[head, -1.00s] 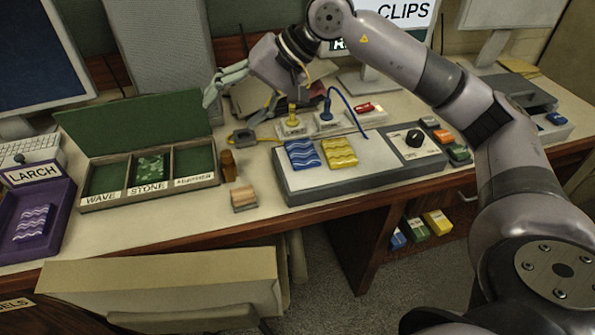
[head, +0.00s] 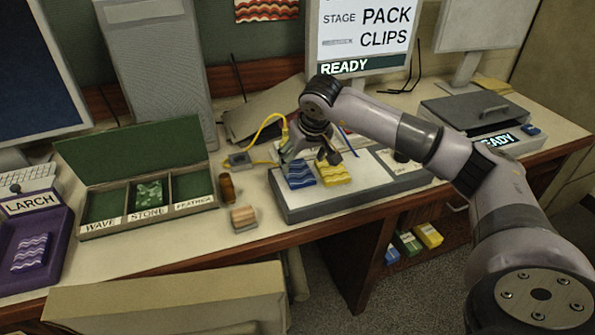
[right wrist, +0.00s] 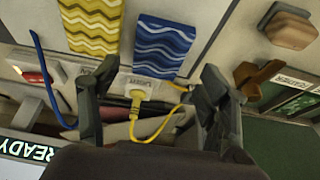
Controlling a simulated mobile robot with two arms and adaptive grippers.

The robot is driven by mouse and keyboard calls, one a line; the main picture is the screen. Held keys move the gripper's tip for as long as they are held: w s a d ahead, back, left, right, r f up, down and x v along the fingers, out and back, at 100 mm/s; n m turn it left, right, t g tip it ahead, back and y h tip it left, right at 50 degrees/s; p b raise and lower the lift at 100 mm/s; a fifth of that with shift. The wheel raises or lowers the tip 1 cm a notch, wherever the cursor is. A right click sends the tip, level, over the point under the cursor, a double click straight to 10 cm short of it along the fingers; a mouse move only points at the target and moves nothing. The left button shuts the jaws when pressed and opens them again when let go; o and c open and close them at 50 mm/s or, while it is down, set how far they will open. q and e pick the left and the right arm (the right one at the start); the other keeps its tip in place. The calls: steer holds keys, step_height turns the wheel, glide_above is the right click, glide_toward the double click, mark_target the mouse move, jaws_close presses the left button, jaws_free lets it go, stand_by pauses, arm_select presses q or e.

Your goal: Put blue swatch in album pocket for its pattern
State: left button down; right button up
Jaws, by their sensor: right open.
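The blue swatch (head: 299,180), with pale wavy lines, lies on the grey board beside a yellow wavy swatch (head: 334,174). In the right wrist view the blue swatch (right wrist: 163,45) lies flat beyond my spread fingers. My right gripper (head: 314,160) is open and empty, above the back edge of the swatches; the right wrist view shows both its fingers (right wrist: 157,78) apart. The green album (head: 150,217) stands open at left, with pockets labelled WAVE (head: 103,210), STONE and FEATHER. The STONE pocket holds a green swatch (head: 148,195); the other two look empty. My left gripper is out of view.
A brown stamp-like piece (head: 227,188) and a wooden block (head: 243,217) stand between album and board. A yellow cable (head: 268,124) runs behind the board. A purple LARCH tray (head: 60,222) with a purple wavy swatch is at far left. A screen reads READY.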

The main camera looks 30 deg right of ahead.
mark_target(298, 171)
steer(key=shift+w+f, duration=0.25)
steer(key=shift+f, duration=0.35)
steer(key=p+x, duration=0.1)
steer(key=x, duration=0.3)
steer(key=shift+w+d+p, duration=0.15)
steer(key=shift+w+p, duration=0.2)
steer(key=shift+p, duration=0.05)
steer(key=shift+w+f, duration=0.2)
steer(key=shift+f, duration=0.2)
steer(key=c, duration=1)
steer(key=shift+c, duration=0.2)
steer(key=shift+r, duration=0.1)
step_height(298, 171, up, 20)
steer(key=b, duration=0.2)
